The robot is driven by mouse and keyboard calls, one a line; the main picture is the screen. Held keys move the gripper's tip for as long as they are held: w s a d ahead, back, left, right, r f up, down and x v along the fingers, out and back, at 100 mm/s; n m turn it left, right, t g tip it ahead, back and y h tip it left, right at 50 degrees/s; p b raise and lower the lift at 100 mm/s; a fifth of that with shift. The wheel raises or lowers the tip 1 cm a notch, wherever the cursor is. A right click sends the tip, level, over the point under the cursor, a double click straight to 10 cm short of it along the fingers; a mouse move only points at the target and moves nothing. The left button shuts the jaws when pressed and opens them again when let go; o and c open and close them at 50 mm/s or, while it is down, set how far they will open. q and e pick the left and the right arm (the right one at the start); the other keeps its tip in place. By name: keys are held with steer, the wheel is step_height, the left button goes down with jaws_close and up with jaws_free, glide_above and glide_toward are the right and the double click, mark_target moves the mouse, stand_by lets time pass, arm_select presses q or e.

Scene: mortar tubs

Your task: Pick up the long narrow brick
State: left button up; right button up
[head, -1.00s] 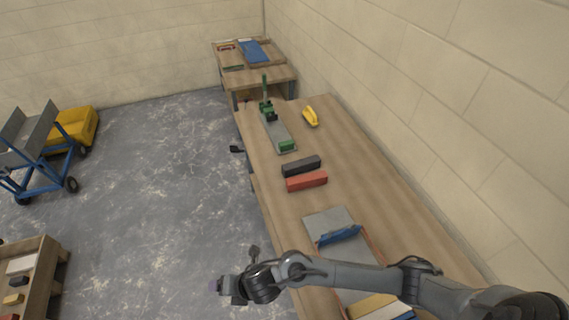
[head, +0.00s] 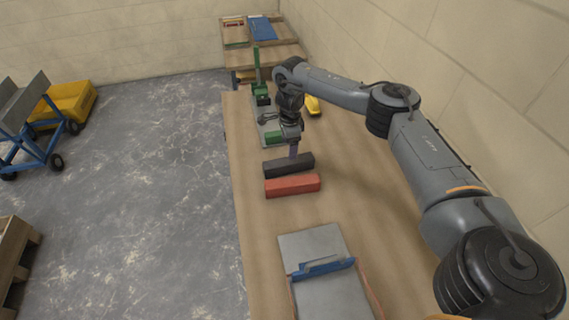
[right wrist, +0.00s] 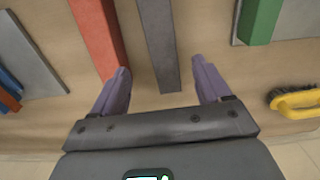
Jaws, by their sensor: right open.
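A long, narrow dark grey brick (head: 278,168) lies across the bench, beside a red brick (head: 292,186) of similar length. In the right wrist view the dark brick (right wrist: 158,40) looks narrower than the red brick (right wrist: 97,35). My right gripper (head: 293,152) points down over the dark brick. In the right wrist view its purple fingers (right wrist: 161,70) are open, one on each side of the dark brick's near end. I cannot tell how far the fingertips are above the bench. My left gripper is not in view.
A green press on a grey plate (head: 265,110) stands behind the bricks. A yellow-handled brush (right wrist: 295,100) lies near the wall side. A grey board with a blue piece (head: 322,267) lies at the front. Bare bench (head: 265,215) separates the board from the bricks.

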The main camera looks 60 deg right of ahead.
mark_target(288, 160)
step_height(288, 160, down, 5)
steer(key=b, duration=0.3)
steer(key=shift+s+d+f, duration=0.1)
steer(key=shift+d+f+b, duration=0.1)
steer(key=shift+f+b, duration=0.45)
steer(key=shift+f, duration=0.1)
steer(key=f+b, duration=0.3)
steer(key=f, duration=0.1)
steer(key=shift+w, duration=0.25)
jaws_close()
